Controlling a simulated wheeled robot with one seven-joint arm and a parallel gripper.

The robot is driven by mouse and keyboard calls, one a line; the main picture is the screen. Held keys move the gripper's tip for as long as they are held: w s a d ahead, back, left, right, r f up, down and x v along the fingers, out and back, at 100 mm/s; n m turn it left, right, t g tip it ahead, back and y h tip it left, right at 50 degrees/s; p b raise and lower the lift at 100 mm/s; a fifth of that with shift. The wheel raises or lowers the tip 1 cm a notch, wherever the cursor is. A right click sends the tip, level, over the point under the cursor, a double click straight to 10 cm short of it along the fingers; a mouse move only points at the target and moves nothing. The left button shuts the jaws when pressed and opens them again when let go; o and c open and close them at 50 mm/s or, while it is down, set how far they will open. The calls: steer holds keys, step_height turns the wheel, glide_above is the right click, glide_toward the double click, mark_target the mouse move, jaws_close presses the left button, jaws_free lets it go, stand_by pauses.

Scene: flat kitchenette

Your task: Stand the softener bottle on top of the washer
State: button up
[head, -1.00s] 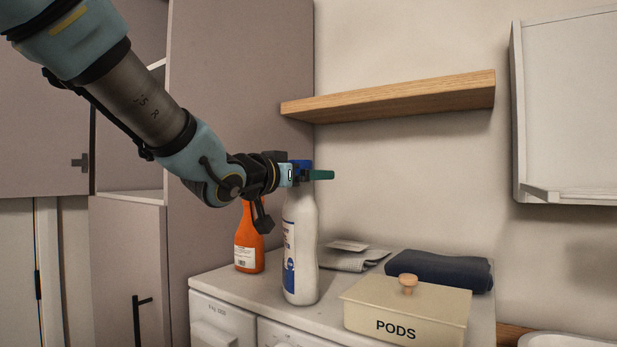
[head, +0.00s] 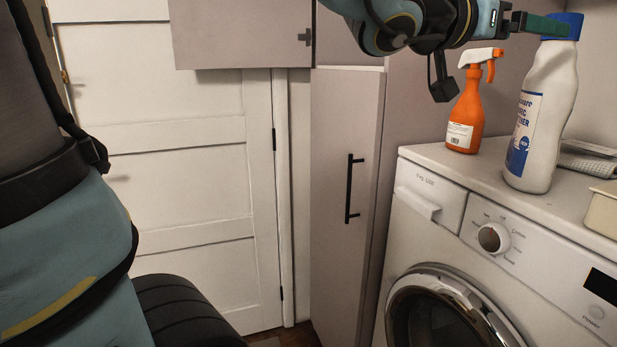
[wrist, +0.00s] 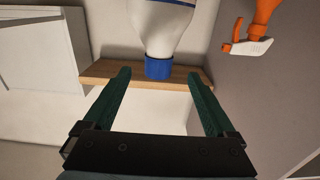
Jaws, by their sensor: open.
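The softener bottle (head: 541,120) is white with a blue cap and a blue-and-white label. It stands upright on the top of the washer (head: 425,150), near its front edge. My gripper (head: 547,25) is at the height of the cap, with a green finger overlapping it in the head view. In the wrist view, which is upside down, my gripper (wrist: 160,76) is open and the blue cap (wrist: 158,68) shows between its fingertips. Nothing is gripped. I cannot tell whether a finger touches the cap.
An orange spray bottle (head: 466,112) stands left of the softener bottle; it also shows in the wrist view (wrist: 258,28). A folded cloth (head: 590,162) and a cream box (head: 604,208) lie to the right. A wooden shelf (wrist: 180,76) is on the wall. A tall cabinet (head: 340,170) stands left.

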steer(key=w+a+f+n+t+y, duration=0.5)
steer(key=w+a+f+n+y, duration=0.4)
steer(key=w+a+f, duration=0.8)
steer(key=a+f+n+g+y, duration=0.2)
steer(key=a+f+y, duration=0.4)
steer(key=a+f, duration=0.6)
steer(key=s+a+f+n+g+y, duration=0.2)
steer(key=s+a+f+g, duration=0.4)
steer(key=s+a+f, duration=0.2)
steer(key=shift+s+a+f+n, duration=0.35)
steer(key=shift+s+a, duration=0.4)
steer(key=shift+a, duration=0.3)
steer(key=shift+o, duration=0.7)
steer(key=shift+r, duration=0.1)
